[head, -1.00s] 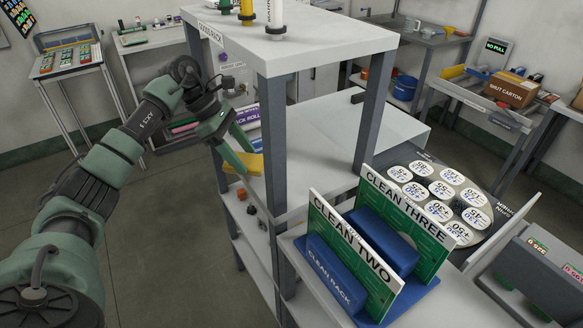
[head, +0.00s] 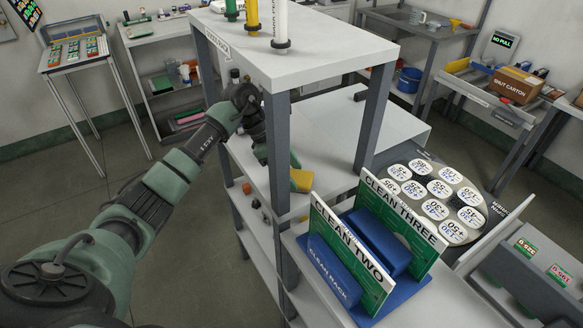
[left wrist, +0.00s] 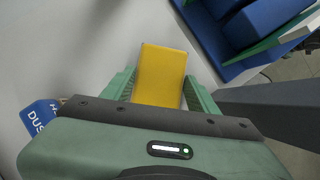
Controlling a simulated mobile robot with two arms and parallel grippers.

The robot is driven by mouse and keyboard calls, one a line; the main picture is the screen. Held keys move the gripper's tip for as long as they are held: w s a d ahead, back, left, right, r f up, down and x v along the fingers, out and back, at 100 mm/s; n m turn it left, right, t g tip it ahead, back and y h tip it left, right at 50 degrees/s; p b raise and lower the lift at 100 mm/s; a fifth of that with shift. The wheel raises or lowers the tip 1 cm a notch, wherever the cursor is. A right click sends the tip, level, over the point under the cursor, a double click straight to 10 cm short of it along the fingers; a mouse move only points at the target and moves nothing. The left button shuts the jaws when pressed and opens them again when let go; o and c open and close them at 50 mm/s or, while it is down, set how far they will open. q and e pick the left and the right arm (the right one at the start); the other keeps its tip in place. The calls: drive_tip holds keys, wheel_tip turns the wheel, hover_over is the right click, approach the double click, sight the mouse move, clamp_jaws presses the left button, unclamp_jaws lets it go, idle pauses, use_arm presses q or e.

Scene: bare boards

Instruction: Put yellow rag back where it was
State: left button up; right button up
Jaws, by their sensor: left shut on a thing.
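The yellow rag (head: 301,181) is a flat yellow piece beside the rack's grey front post, over the middle shelf (head: 320,140). My left gripper (head: 293,166) is shut on it, reaching in behind that post, which partly hides the fingers. In the left wrist view the rag (left wrist: 160,72) sticks out between the two green fingers, over a pale surface. I cannot tell whether the rag touches the shelf. My right gripper is not in view.
A blue rack (head: 378,240) with green boards marked CLEAN TWO and CLEAN THREE stands just right of the rag. Grey posts (head: 276,150) frame the shelf. A blue labelled item (left wrist: 38,122) lies left of my gripper in the wrist view. The shelf behind is largely clear.

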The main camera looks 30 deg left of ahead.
use_arm(q)
drive_tip(key=shift+f, duration=0.25)
drive_tip(key=o, duration=1.2)
drive_tip(key=shift+r, duration=0.1)
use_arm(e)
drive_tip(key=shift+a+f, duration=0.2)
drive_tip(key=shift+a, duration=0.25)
use_arm(q)
drive_tip(key=shift+r, duration=0.3)
drive_tip(key=b+v, duration=0.2)
drive_tip(key=v, duration=0.2)
drive_tip(key=shift+a+f, duration=0.1)
drive_tip(key=shift+a, duration=0.05)
drive_tip(key=s+a+b, duration=0.4)
drive_tip(key=a, duration=0.7)
drive_tip(key=shift+a+r, duration=0.3)
drive_tip(key=shift+r, duration=0.1)
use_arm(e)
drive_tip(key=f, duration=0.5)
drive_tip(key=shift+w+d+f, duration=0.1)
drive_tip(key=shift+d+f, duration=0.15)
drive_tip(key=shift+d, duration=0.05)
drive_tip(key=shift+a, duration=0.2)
